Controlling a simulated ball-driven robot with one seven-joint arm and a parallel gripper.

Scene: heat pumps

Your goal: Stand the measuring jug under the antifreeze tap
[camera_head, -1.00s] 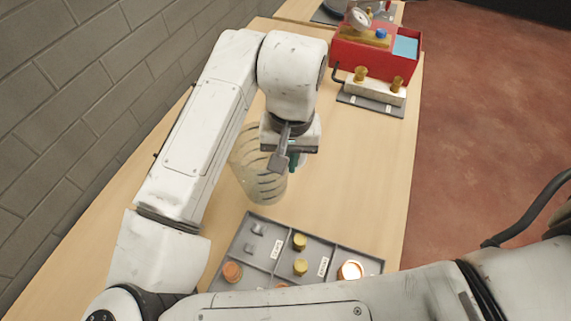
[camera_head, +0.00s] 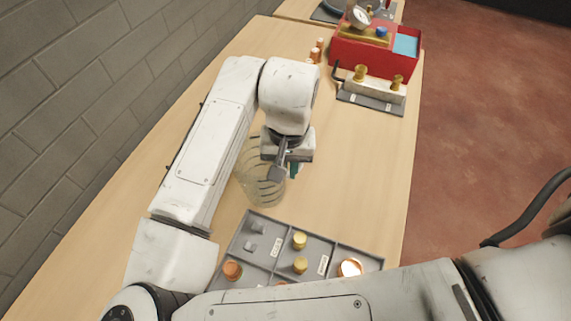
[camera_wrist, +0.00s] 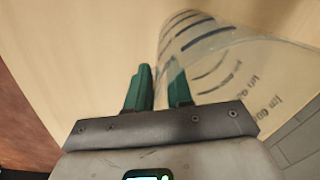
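The clear measuring jug (camera_head: 262,187) with dark graduation marks is over the middle of the wooden bench, partly hidden by my gripper and arm. In the wrist view the jug (camera_wrist: 225,50) lies on the right, its markings inverted. My gripper (camera_wrist: 160,88) has two green fingers a small gap apart, with the jug's wall edge between them; the right finger shows through the clear wall. It appears shut on the jug's edge. In the head view my gripper (camera_head: 292,168) is at the jug's right side. I cannot identify the antifreeze tap.
A grey compartment tray (camera_head: 249,236) with small fittings stands in front. At the back are a red box (camera_head: 372,57) with a gauge, a pale block with brass knobs (camera_head: 378,88) on a grey plate, and orange-and-white cylinders (camera_head: 316,50). The bench's right middle is clear.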

